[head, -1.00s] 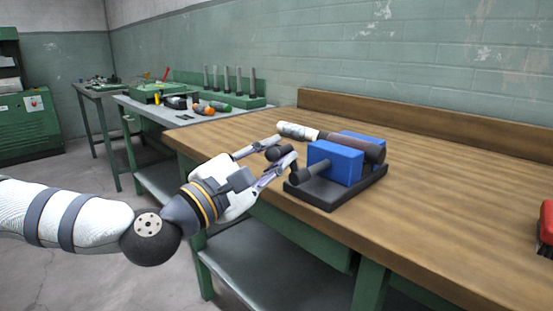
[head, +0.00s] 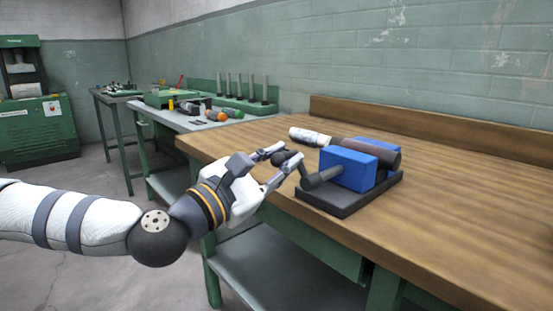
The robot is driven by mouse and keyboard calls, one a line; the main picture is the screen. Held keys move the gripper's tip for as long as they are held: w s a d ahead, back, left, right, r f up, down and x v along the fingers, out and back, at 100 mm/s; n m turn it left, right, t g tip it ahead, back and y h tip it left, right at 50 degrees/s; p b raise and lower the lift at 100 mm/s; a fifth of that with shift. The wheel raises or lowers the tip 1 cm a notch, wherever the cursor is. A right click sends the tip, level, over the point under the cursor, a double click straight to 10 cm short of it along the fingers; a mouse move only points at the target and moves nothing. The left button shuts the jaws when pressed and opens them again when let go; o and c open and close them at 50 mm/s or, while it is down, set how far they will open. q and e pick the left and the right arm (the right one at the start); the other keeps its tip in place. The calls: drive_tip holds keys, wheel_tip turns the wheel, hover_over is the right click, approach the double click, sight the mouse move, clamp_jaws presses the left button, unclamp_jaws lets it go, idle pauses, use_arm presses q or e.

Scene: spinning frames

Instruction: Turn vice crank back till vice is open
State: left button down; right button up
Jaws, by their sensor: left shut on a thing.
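The vice stands on the wooden bench, with a front blue jaw (head: 347,170), a rear blue jaw (head: 376,150) and a black base (head: 350,200). A dark brown cylinder (head: 372,149) with a whitish end (head: 309,136) lies between the two jaws. Any gap between it and the jaws is too hidden to tell. The dark crank (head: 320,177) sticks out of the front jaw towards the left. My left gripper (head: 285,154) is shut on the crank's dark knob, its fingers on either side of it. My right gripper is not in view.
The wooden bench top (head: 470,195) is clear to the right of the vice. A low wooden back edge (head: 430,125) runs along the wall. A grey side table (head: 180,122) with tools stands at the back left.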

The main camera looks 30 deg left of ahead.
use_arm(q)
drive_tip(key=shift+w+a, duration=0.2)
drive_tip(key=shift+a, duration=0.05)
idle(0.4)
